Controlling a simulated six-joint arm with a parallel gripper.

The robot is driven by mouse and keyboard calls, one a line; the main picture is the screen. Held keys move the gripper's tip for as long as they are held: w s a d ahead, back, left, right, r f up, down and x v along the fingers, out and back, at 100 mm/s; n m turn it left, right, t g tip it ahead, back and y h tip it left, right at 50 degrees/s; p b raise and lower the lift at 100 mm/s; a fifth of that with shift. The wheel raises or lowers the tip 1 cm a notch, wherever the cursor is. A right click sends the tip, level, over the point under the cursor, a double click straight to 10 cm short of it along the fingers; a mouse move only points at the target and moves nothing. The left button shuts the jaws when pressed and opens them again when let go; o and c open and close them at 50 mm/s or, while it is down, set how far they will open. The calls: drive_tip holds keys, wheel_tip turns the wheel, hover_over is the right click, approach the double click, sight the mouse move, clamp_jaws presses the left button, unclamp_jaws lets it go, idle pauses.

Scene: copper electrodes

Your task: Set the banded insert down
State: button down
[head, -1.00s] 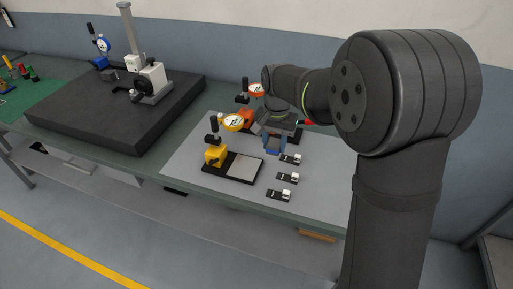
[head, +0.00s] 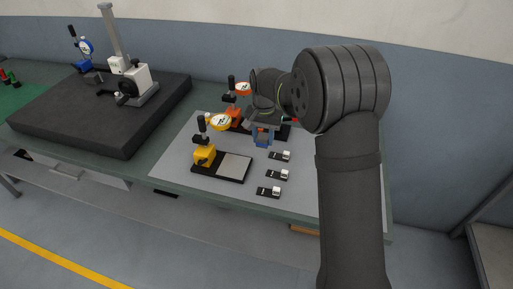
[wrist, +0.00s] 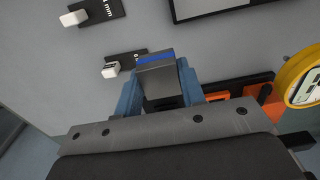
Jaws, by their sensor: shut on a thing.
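My gripper (wrist: 158,88) has blue fingers and is shut on the banded insert (wrist: 156,69), a grey metal block with a blue band across it, in the wrist view. In the head view my gripper (head: 263,139) is over the grey mat, just behind the rearmost small black plate (head: 279,155). The insert cannot be made out clearly there. Whether its underside touches the mat cannot be told.
Other black plates with white blocks (head: 278,175) (head: 269,192) lie in front. A yellow dial stand (head: 205,155) with a black base is left; an orange dial stand (head: 235,112) is close behind. A dark slab (head: 95,120) bears a height gauge (head: 137,82). Bare mat (head: 312,185) lies right.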

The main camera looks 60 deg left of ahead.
sight(255, 154)
drive_tip(key=shift+s+a+f, duration=0.75)
drive_tip(key=shift+s+a, duration=0.15)
drive_tip(key=shift+a, duration=0.05)
drive_tip(key=shift+f, duration=1.95)
drive_tip(key=shift+f, duration=0.1)
drive_tip(key=c, duration=0.9)
unclamp_jaws()
drive_tip(key=shift+f, duration=0.15)
wheel_tip(255, 154, up, 12)
drive_tip(key=shift+r, duration=0.2)
